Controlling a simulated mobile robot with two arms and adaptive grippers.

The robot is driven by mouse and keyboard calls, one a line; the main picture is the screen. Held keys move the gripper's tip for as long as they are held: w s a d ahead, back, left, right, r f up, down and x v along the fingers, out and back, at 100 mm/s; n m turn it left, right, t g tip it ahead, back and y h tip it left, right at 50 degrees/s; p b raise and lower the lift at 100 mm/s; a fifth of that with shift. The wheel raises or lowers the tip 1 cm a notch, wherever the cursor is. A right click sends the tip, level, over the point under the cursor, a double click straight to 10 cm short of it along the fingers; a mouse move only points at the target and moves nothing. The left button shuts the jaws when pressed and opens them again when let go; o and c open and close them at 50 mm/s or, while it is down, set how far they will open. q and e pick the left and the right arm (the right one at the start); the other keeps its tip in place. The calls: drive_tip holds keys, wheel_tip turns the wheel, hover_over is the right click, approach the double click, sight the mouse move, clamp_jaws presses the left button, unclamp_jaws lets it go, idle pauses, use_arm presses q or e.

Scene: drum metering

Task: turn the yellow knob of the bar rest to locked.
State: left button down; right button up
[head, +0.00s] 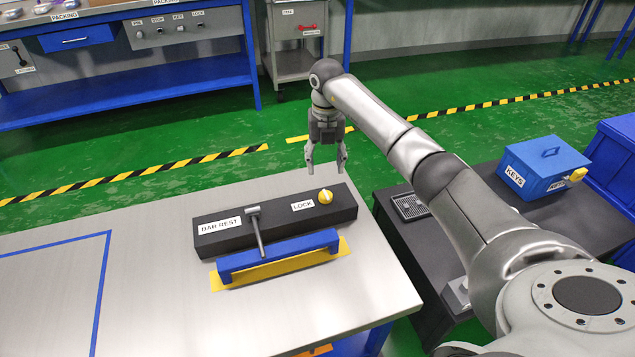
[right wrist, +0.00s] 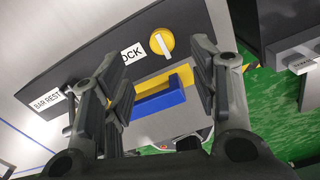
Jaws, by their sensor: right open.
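The bar rest (head: 280,226) is a black block on the metal table, with a "BAR REST" label and a "LOCK" label. Its yellow knob (head: 325,196) sits near the right end, beside the "LOCK" label. The knob also shows in the right wrist view (right wrist: 162,42), with a pale line across its face. A grey lever (head: 257,232) leans over a blue bar (head: 278,255) in front of the block. My right gripper (head: 326,170) is open and empty, pointing down above and behind the knob, apart from it. My left gripper is not in view.
The metal table (head: 170,310) has a clear area with a blue outline at left. A dark side table holds a blue "KEYS" box (head: 545,165) on the right, under my right arm. A blue workbench (head: 130,85) stands at the back left.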

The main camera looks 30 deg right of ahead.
sight(325, 193)
drive_tip(key=f, duration=0.6)
drive_tip(key=f+b, duration=0.1)
drive_tip(key=f, duration=0.2)
drive_tip(key=shift+s+f, duration=0.15)
drive_tip(key=shift+s, duration=0.1)
drive_tip(key=shift+f, duration=0.55)
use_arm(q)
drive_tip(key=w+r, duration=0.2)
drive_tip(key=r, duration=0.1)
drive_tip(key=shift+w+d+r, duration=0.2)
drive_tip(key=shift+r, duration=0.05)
use_arm(e)
drive_tip(key=c, duration=1)
